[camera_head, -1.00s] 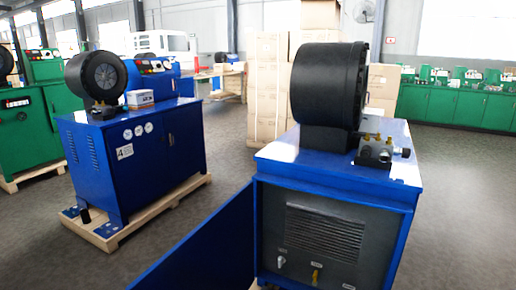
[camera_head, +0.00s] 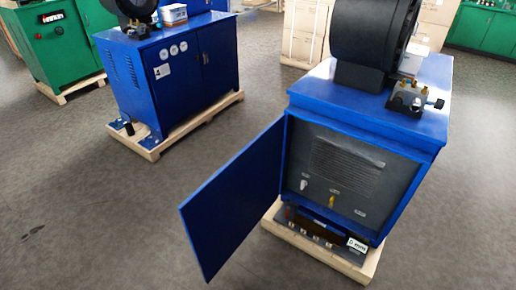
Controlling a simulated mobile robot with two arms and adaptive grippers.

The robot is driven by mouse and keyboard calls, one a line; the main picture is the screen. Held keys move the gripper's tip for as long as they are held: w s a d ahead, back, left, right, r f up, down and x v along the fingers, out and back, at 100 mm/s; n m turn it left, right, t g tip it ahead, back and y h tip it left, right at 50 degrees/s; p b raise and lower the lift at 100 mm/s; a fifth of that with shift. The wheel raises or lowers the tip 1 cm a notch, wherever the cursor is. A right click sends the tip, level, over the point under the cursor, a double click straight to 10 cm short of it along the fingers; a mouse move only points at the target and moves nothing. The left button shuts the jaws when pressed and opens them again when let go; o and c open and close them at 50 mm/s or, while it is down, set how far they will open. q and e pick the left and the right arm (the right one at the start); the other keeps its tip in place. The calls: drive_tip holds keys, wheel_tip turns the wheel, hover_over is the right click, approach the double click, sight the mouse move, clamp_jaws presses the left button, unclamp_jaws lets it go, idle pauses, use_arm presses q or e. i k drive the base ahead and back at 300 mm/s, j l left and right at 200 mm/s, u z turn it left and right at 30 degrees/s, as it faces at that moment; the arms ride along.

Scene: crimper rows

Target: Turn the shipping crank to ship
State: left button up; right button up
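A blue crimper cabinet (camera_head: 375,118) stands at the right with its door (camera_head: 238,195) swung open to the left. On its grey inner panel (camera_head: 300,152), below a louvred vent, are a white handle (camera_head: 303,184), a yellow handle (camera_head: 331,201) and a third small fitting (camera_head: 360,212). Their labels are too small to read, so I cannot tell which is the shipping crank or how it is set. A brass valve block (camera_head: 413,98) with a black knob sits on the cabinet top beside the black crimper head (camera_head: 372,35). Neither gripper is in view.
The cabinet stands on a wooden pallet (camera_head: 283,236), with a dark tray of fittings and a small label at its base. A second blue cabinet (camera_head: 165,75) on a pallet and a green one (camera_head: 52,45) stand behind left. The grey floor (camera_head: 100,210) in front is clear.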

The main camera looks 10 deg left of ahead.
sight(331, 205)
drive_tip(key=j+z, duration=0.15)
drive_tip(key=z, duration=0.25)
drive_tip(key=i+j+z, duration=0.1)
drive_tip(key=j+z, duration=0.15)
drive_tip(key=z, duration=0.15)
drive_tip(key=j+z, duration=0.2)
drive_tip(key=j, duration=0.55)
drive_tip(key=j+z, duration=0.2)
drive_tip(key=j, duration=0.6)
drive_tip(key=j+z, duration=0.2)
drive_tip(key=j, duration=0.55)
drive_tip(key=k+j, duration=0.6)
drive_tip(key=k, duration=0.15)
drive_tip(key=i+l, duration=0.2)
drive_tip(key=l, duration=0.15)
drive_tip(key=i+l+u, duration=0.15)
drive_tip(key=l, duration=0.2)
drive_tip(key=i+l, duration=0.25)
drive_tip(key=i+l+u, duration=0.1)
drive_tip(key=l, duration=0.35)
drive_tip(key=i+l+u, duration=0.1)
drive_tip(key=i+l, duration=0.15)
drive_tip(key=l, duration=0.15)
drive_tip(key=i+l, duration=0.15)
drive_tip(key=l, duration=0.25)
